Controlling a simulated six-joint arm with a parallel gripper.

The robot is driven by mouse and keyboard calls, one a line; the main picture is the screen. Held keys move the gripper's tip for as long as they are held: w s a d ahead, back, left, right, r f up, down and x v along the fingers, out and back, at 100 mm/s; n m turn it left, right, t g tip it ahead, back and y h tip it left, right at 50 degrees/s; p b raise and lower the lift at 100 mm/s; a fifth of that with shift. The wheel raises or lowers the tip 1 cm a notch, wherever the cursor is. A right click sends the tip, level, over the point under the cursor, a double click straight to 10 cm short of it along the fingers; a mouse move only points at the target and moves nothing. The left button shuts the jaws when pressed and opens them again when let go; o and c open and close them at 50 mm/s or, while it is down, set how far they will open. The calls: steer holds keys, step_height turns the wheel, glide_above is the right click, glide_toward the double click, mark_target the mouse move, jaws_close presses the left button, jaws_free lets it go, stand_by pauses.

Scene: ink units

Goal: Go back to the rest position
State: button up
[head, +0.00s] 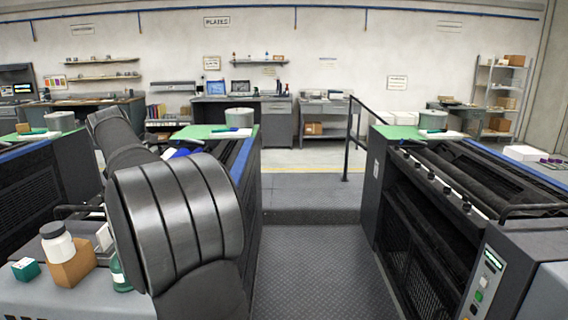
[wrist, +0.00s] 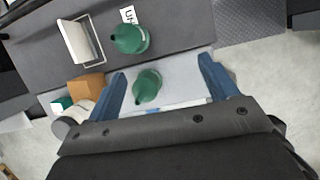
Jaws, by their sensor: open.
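In the wrist view my gripper (wrist: 162,74) is open, its two blue fingers spread wide. A green bottle (wrist: 147,86) shows between the fingers, over a pale surface; I cannot tell how far below the fingertips it is. A second green bottle (wrist: 130,38) stands beyond them on a grey surface, next to a label (wrist: 128,15). In the head view my arm fills the left middle and hides my gripper. One green bottle (head: 121,277) shows there, partly covered by the arm.
A white jar with a dark lid (head: 57,244), a cardboard box (head: 72,264) and a teal box (head: 26,269) crowd the left front surface. Press units stand on both sides, the right one (head: 425,215) with a control panel. The floor aisle (head: 305,265) between them is clear.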

steer(key=s+d+f+m+h, duration=0.1)
steer(key=s+d+f+m, duration=0.15)
steer(key=d, duration=0.65)
steer(key=s+d+f+m+h, duration=0.1)
steer(key=d+f+m, duration=0.25)
steer(key=d, duration=0.45)
steer(key=a+f, duration=0.6)
steer(key=a, duration=0.4)
steer(key=shift+w+a+m+h, duration=0.2)
steer(key=shift+w+m+h, duration=0.1)
steer(key=shift+w+m, duration=0.1)
steer(key=shift+o, duration=0.2)
steer(key=o, duration=0.4)
